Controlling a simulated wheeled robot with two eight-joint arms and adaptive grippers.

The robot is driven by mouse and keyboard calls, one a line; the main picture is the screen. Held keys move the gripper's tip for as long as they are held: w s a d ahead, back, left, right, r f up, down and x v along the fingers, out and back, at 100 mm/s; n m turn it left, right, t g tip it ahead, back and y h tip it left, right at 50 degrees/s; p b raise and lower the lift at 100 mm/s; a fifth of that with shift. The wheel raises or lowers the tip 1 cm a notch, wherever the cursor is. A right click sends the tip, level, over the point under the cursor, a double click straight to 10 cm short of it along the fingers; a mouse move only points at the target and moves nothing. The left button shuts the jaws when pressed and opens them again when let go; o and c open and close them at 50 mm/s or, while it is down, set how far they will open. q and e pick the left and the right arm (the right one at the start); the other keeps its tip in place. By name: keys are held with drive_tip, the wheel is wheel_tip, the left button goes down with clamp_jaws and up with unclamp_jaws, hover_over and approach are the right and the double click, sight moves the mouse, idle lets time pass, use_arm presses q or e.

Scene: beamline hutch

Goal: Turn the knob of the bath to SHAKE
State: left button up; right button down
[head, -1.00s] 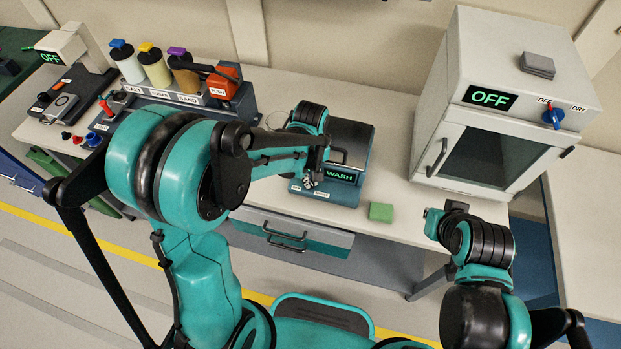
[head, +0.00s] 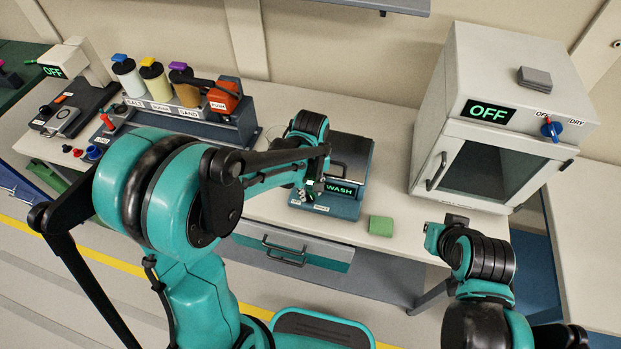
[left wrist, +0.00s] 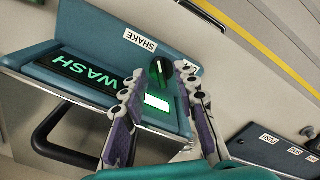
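The bath (head: 352,150) is a teal unit on the bench with a dark top, and its green display (head: 340,189) reads WASH. In the left wrist view the display (left wrist: 84,72) also reads WASH, and a SHAKE label (left wrist: 140,42) is on the panel beside the knob. In the head view this gripper (head: 309,190) is at the bath's front left. My right gripper's fingers are not discernible.
A green block (head: 381,226) lies right of the bath. A white oven (head: 490,130) reading OFF stands further right, near my right arm. A dispenser rack (head: 195,125) with several coloured-lid jars is to the left. Some bare bench lies between bath and oven.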

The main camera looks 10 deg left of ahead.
sight(310, 196)
use_arm(q)
wheel_tip(310, 196, up, 10)
drive_tip(key=shift+r, duration=0.25)
idle(0.5)
drive_tip(key=s+a+m+t+b, duration=0.2)
drive_tip(key=s+a+m+t, duration=0.4)
drive_tip(key=s, duration=0.5)
drive_tip(key=shift+f+m+t, duration=0.35)
drive_tip(key=shift+m+t, duration=0.15)
drive_tip(key=shift+m, duration=0.4)
